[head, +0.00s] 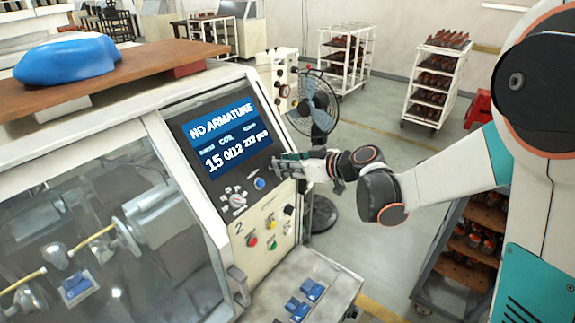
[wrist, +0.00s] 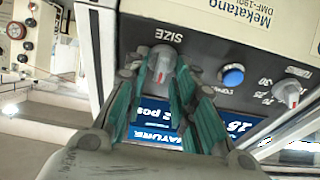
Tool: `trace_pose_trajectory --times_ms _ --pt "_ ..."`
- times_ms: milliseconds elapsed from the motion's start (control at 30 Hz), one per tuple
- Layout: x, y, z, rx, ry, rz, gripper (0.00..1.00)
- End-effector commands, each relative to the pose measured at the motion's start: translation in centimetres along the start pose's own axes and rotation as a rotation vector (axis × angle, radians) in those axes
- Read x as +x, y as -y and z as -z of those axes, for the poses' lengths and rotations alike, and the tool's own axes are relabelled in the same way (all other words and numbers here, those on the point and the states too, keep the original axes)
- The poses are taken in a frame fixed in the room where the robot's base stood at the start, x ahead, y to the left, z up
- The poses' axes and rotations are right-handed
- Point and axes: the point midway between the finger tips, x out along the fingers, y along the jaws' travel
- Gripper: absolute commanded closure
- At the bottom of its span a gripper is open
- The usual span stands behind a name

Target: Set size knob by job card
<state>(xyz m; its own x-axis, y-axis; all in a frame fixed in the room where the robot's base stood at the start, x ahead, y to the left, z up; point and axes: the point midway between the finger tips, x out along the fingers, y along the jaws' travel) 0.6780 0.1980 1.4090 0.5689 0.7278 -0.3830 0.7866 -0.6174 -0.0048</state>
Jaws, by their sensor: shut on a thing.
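The grey size knob (wrist: 162,62), with a red mark, sits under the word SIZE on the machine's dark panel in the wrist view. My gripper (wrist: 165,76) has its green fingers on both sides of the knob and is shut on it. In the head view my gripper (head: 278,164) reaches the panel from the right and hides the knob. The screen (head: 225,135) reads NO ARMATURE, with 15, 0/12 and a pcs count below. I cannot make out a job card.
A blue button (head: 259,183) and a second dial (head: 238,201) with numbers sit beside the knob. Red, yellow and green buttons (head: 252,240) are lower on the machine. A fan (head: 318,105) stands behind my gripper. Racks of parts (head: 437,85) stand farther back.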

Motion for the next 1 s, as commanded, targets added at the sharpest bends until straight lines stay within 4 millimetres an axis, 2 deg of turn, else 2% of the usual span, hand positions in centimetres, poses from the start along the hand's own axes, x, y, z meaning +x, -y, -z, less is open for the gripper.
trace_pose_trajectory --times_ms 367,1000 --pt "0.07 -0.03 -0.18 0.152 -0.001 -0.034 0.99" --pt "0.03 -0.32 -0.2 0.718 -0.001 -0.162 0.99"
